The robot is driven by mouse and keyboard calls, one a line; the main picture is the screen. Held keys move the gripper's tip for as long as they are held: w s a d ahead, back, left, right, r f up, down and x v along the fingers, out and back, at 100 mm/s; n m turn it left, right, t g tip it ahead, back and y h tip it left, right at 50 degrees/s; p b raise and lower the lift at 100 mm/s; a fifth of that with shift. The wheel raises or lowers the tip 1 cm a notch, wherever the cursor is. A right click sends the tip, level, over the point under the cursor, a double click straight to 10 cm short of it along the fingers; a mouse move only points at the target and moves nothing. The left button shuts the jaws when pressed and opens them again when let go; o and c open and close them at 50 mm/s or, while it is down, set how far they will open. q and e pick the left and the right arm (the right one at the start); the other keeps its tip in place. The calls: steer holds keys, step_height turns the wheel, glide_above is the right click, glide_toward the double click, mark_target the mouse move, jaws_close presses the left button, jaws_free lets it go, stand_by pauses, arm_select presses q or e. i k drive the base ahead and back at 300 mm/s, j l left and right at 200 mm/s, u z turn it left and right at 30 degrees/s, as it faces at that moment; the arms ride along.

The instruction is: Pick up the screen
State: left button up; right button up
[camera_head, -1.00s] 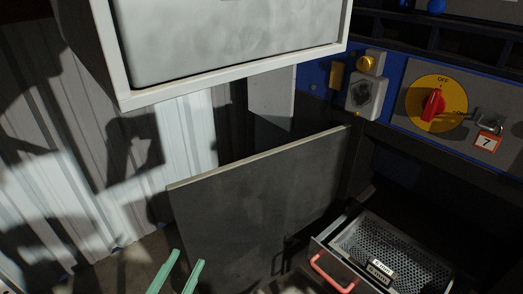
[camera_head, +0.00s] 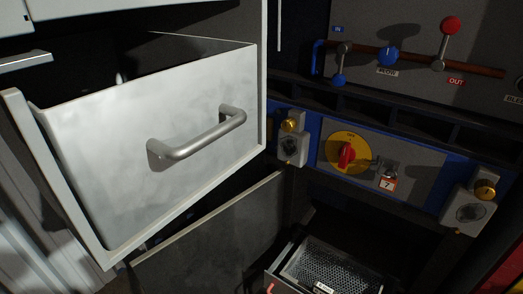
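The screen (camera_head: 345,266) is a grey perforated metal mesh panel at the bottom of the view, right of centre. It lies in a shallow open tray (camera_head: 277,266) with a small white label on it. The lower part of the tray and screen is cut off by the frame's bottom edge. Neither of my grippers is in view.
A white metal drawer (camera_head: 110,170) with a grey bar handle (camera_head: 200,138) juts out at the left. A dark panel (camera_head: 215,245) stands below it. A control panel with a red rotary switch (camera_head: 347,155), padlock and levers (camera_head: 445,45) is behind the tray.

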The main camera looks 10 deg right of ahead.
mark_target(316, 267)
steer(key=z, duration=1)
